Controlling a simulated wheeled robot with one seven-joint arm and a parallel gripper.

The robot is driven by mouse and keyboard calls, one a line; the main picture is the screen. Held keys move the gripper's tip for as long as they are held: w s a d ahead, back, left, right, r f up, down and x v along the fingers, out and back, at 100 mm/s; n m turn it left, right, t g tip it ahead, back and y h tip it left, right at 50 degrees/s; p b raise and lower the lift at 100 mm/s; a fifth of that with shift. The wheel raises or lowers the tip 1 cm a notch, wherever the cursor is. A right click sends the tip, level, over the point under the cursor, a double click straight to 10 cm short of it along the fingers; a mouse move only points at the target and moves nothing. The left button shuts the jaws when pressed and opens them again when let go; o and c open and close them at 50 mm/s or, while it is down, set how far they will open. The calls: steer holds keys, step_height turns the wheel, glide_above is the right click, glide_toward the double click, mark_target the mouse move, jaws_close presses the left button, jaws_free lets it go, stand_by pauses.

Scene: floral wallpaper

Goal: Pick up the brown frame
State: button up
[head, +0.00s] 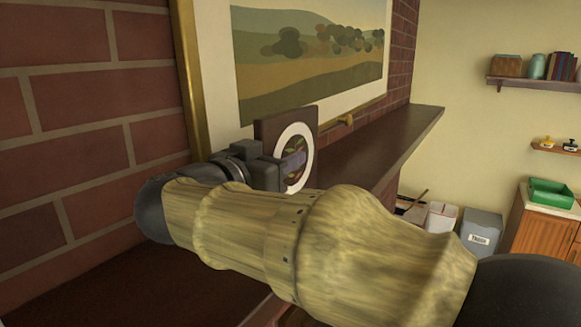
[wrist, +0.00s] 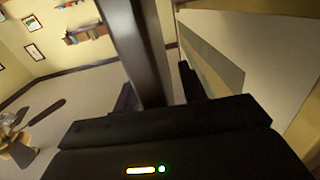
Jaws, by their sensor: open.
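The brown frame (head: 283,122) is a small, dark, square picture frame with a white oval mat. It stands upright on the dark mantel shelf (head: 375,150), in front of a large landscape painting (head: 310,60). My gripper (head: 281,166) is at the frame, and one finger crosses its face. In the wrist view, the frame's edge (wrist: 143,45) runs as a dark upright bar between my open gripper's fingers (wrist: 160,92). I cannot tell whether either finger touches it. My arm hides the lower part of the frame in the head view.
The brick wall (head: 80,100) and the gold-edged painting are close behind my gripper. Bins (head: 480,232) and a wooden cabinet (head: 545,235) stand at the far right.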

mark_target(279, 114)
jaws_close()
stand_by(0.4)
steer(key=shift+r+b, duration=0.55)
steer(key=shift+r, duration=4.5)
